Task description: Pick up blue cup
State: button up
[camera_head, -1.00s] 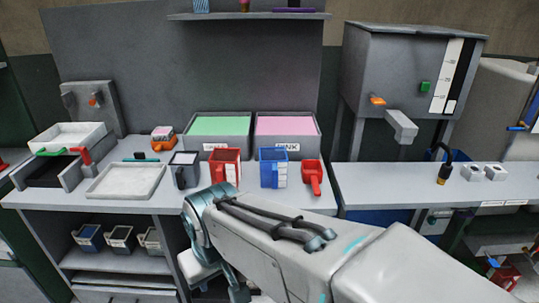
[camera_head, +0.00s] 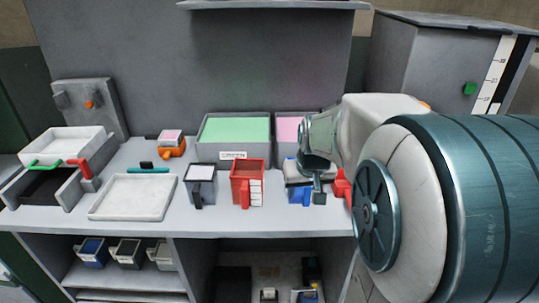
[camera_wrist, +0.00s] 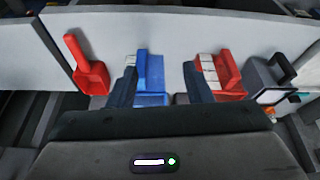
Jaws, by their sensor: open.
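The blue cup (camera_head: 299,196) stands on the grey bench, mostly hidden behind my gripper (camera_head: 305,184) in the head view. In the wrist view the blue cup (camera_wrist: 150,72) shows its upright handle near the middle, between the two dark fingers of my gripper (camera_wrist: 159,82). The fingers are apart, and I see nothing held. I cannot tell whether either finger touches the cup.
A red cup (camera_head: 247,182) stands close on the left of the blue cup, and a red scoop (camera_wrist: 86,68) lies on its other side. A dark grey cup (camera_head: 200,184) is further left. Green (camera_head: 232,157) and pink bins stand behind.

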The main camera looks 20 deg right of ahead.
send_near(308, 194)
jog(key=s+r, duration=0.1)
jog(key=shift+m, duration=0.3)
jog(key=x, duration=0.8)
jog(key=shift+w+r+p, duration=0.1)
jog(key=shift+p, duration=0.3)
jog(key=shift+w+p+x, duration=0.2)
jog(key=shift+p+x, duration=0.4)
jog(key=shift+x, duration=2.25)
jog(key=shift+r, duration=0.1)
grip_shut()
